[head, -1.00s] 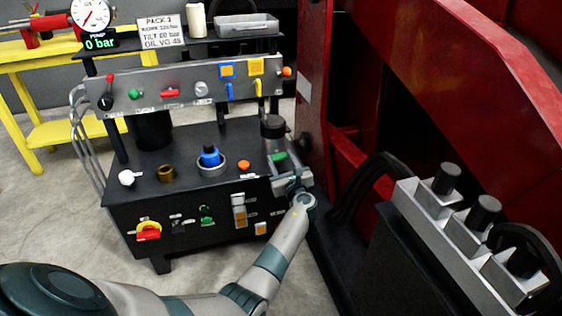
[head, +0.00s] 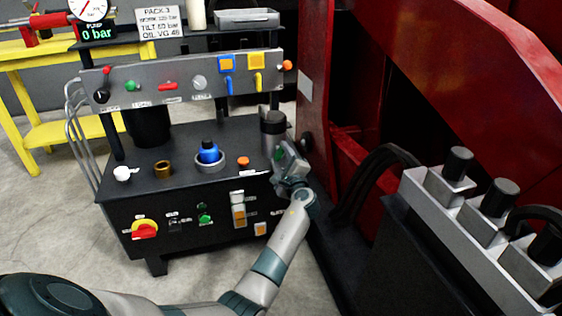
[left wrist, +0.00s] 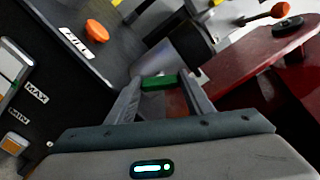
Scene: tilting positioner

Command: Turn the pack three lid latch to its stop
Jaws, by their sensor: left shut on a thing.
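The lid latch shows as a green piece (left wrist: 160,82) in the left wrist view. It sits between the fingertips of my left gripper (left wrist: 162,90), which is shut on it. In the head view my left gripper (head: 281,157) is at the right end of the black pack (head: 150,205), beside a dark upright cylinder (head: 274,135). The gripper is tilted there and hides most of the latch. A sign (head: 159,22) above the pack reads PACK 3. My right gripper is not in view.
An orange knob (head: 243,162) and a blue-capped fitting (head: 209,154) stand on the pack top, left of my gripper. A red steel frame (head: 345,150) rises close on the right. A silver valve block with black caps (head: 478,235) is at lower right.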

